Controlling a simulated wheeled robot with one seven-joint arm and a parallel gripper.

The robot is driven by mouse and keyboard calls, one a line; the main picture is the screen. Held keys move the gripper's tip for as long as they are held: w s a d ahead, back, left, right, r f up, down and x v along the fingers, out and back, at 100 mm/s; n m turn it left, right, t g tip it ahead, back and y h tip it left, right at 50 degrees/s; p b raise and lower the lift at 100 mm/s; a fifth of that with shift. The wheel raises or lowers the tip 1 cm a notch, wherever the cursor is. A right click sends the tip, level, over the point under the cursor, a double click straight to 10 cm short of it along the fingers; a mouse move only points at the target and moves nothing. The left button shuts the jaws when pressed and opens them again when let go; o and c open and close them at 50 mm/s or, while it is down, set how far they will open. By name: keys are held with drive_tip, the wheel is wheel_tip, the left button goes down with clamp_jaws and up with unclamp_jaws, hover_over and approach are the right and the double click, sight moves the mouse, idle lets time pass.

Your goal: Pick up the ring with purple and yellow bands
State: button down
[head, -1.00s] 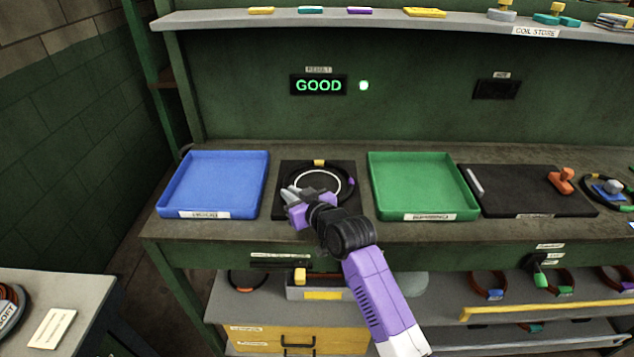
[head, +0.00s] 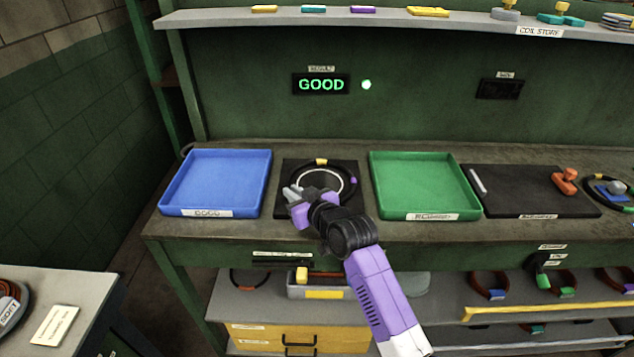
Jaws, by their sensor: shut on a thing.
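The ring with purple and yellow bands (head: 349,170) is a black ring on a dark square pad (head: 289,168) with a white circle marked on it. A yellow band shows at its far side and a purple band at its right side. My gripper (head: 291,192) is over the near left part of the pad, shut on the ring's near left side. The fingers and wrist hide that part of the ring. The ring still appears to be at the pad; I cannot tell whether it is clear of the surface.
A blue tray (head: 166,192) stands left of the pad and a green tray (head: 474,190) right of it, both empty. A dark mat (head: 515,190) with an orange tool (head: 565,180) lies farther right. A lit display (head: 321,84) reads GOOD with a green lamp.

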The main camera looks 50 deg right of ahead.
drive_tip(key=shift+s+f, duration=0.2)
drive_tip(key=shift+f, duration=0.3)
wheel_tip(320, 180, up, 21)
drive_tip(key=b, duration=0.1)
drive_tip(key=shift+w, duration=0.15)
